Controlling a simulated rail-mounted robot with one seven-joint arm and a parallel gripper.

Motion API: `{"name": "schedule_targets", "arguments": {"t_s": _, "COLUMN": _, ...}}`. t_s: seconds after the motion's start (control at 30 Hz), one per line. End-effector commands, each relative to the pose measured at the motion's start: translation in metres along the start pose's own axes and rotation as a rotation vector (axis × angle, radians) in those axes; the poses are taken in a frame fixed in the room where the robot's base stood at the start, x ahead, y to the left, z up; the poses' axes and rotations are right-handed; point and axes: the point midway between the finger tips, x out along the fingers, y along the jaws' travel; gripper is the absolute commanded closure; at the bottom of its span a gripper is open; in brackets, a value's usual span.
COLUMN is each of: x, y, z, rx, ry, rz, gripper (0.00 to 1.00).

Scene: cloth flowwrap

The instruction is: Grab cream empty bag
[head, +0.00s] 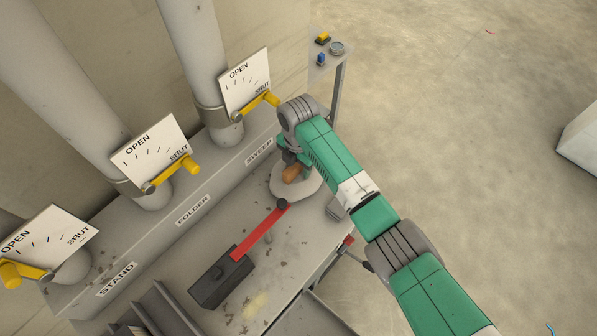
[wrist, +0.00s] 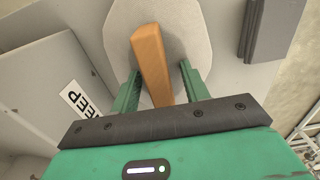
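In the wrist view my gripper (wrist: 159,67) is open, with its two green fingers apart. An orange-brown wooden piece (wrist: 150,50) lies between the fingers, with a gap at the right finger. It also shows under my gripper in the head view (head: 293,173). Beneath it is a pale, flat, rounded shape (wrist: 195,35), which also shows in the head view (head: 311,184). I cannot tell whether this is the cream empty bag; no other bag is clear in view. My gripper (head: 287,162) is partly hidden by its own arm in the head view.
A red bar (head: 258,235) runs from a dark block (head: 221,281) on the grey bench (head: 180,262). White OPEN/SHUT plates with yellow levers (head: 262,103) stand along the ledge behind. A dark grey block (wrist: 268,30) lies right of the pale shape. The floor at right is mostly clear.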

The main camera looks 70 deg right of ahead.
Motion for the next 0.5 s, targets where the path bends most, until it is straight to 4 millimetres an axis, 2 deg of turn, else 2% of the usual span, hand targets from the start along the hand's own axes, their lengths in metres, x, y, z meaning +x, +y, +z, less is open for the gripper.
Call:
{"name": "schedule_targets", "arguments": {"t_s": 0.03, "x": 0.0001, "y": 0.0, "z": 0.0, "rx": 0.0, "ry": 0.0, "rz": 0.0, "gripper": 0.62}}
{"name": "schedule_targets", "arguments": {"t_s": 0.2, "x": 0.0002, "y": -0.0002, "z": 0.0, "rx": 0.0, "ry": 0.0, "rz": -0.001, "gripper": 0.96}}
{"name": "schedule_targets", "arguments": {"t_s": 0.23, "x": 0.0002, "y": -0.0002, "z": 0.0, "rx": 0.0, "ry": 0.0, "rz": -0.001, "gripper": 1.0}}
{"name": "schedule_targets", "arguments": {"t_s": 0.5, "x": 0.0, "y": -0.0003, "z": 0.0002, "rx": 0.0, "ry": 0.0, "rz": -0.001, "gripper": 1.0}}
